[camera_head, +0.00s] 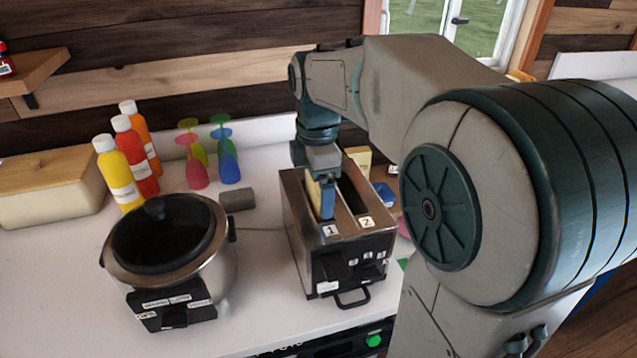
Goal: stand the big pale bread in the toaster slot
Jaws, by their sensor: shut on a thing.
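The toaster (345,264) is a metal box with two long slots, labelled 1 and 2, standing on the white counter. My gripper (321,202) points down over slot 1, the left slot, and is shut on the big pale bread (313,193). Only a narrow tan strip of the bread shows beside the blue finger. Its lower part appears to be down in slot 1, but the finger and toaster rim hide how deep it sits. Slot 2 looks dark and empty where it shows.
Sauce bottles (127,160), coloured goblets (228,165) and a bread box (50,190) stand behind. A pale yellow item (358,158) is behind the toaster.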

